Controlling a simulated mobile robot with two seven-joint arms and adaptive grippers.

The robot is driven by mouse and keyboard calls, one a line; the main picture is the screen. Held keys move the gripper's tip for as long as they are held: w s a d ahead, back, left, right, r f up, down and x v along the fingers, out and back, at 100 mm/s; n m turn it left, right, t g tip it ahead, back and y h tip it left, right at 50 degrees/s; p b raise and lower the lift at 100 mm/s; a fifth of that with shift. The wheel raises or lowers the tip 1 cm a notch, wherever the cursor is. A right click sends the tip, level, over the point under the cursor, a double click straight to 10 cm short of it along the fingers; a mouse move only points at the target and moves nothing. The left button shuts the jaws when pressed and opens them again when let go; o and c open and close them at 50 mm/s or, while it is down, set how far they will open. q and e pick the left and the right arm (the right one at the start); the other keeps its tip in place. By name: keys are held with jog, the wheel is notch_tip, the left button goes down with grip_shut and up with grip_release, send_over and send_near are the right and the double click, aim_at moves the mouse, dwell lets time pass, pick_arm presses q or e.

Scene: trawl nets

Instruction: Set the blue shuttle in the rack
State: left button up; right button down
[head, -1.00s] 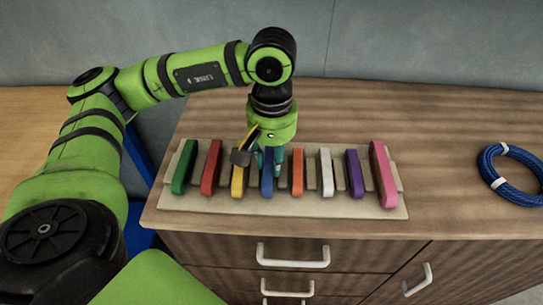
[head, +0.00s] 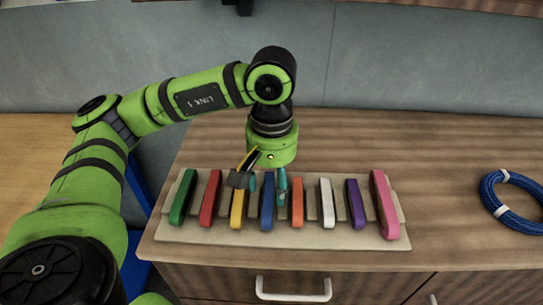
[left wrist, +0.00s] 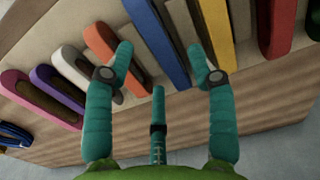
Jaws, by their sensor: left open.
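The blue shuttle (head: 267,206) stands in the pale rack (head: 200,235), between the yellow shuttle (head: 238,208) and the orange shuttle (head: 298,205). My left gripper (head: 268,184) is open, its teal fingers spread to either side of the blue shuttle's far end. In the left wrist view the blue shuttle (left wrist: 157,42) runs between the two upper fingertips of the left gripper (left wrist: 159,56), with the third finger below its end. I cannot tell whether any finger touches it. My right gripper is not in view.
Green, red, white, purple and pink (head: 384,205) shuttles stand in the same rack, close on both sides. A coil of blue rope (head: 494,207) lies on the wooden cabinet top to the right. The wood between rack and coil is clear.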

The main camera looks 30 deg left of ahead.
pick_arm(q)
notch_tip(320, 180, up, 10)
jog(key=shift+f, duration=0.2)
dwell(0.6)
